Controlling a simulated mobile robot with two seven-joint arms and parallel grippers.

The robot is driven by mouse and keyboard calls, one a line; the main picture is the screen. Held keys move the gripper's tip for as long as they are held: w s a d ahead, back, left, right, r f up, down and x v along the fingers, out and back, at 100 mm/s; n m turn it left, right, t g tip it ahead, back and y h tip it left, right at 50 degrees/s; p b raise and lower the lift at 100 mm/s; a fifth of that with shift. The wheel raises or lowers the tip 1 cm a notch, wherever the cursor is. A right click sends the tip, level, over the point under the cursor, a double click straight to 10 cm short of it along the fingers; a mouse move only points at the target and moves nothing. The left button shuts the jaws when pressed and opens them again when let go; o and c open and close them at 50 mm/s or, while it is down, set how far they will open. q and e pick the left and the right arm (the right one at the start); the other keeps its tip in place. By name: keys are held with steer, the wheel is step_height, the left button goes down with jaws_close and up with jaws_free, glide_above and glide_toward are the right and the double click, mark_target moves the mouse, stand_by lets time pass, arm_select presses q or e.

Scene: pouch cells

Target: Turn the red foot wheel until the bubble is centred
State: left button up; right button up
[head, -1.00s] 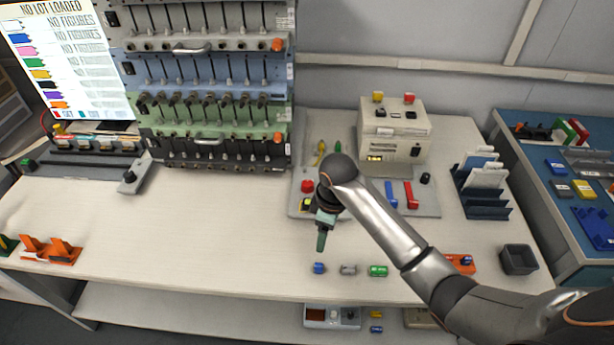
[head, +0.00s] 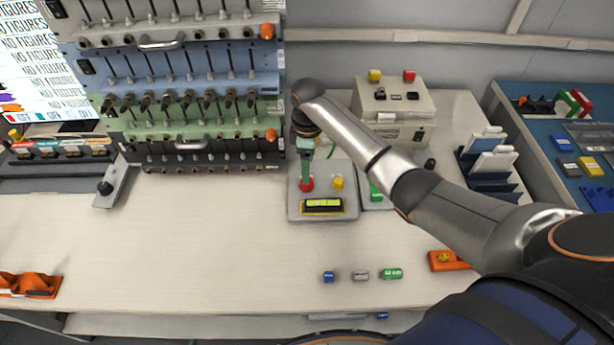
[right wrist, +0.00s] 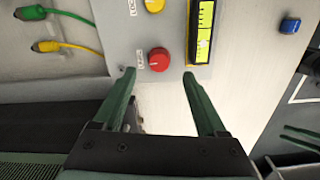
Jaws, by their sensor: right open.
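The red foot wheel (head: 307,186) sits at the left of a grey plate (head: 296,213), with a yellow wheel (head: 338,183) to its right. A black-framed level with a yellow-green vial (head: 322,204) lies in front of them. My left gripper is out of view.
A grey box (head: 395,105) with yellow and red buttons stands behind, right of my arm. Small blue, grey and green (head: 392,273) pieces lie near the front edge.

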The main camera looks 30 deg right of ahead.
step_height(320, 180, down, 6)
stand_by(0.5)
jaws_close()
stand_by(0.4)
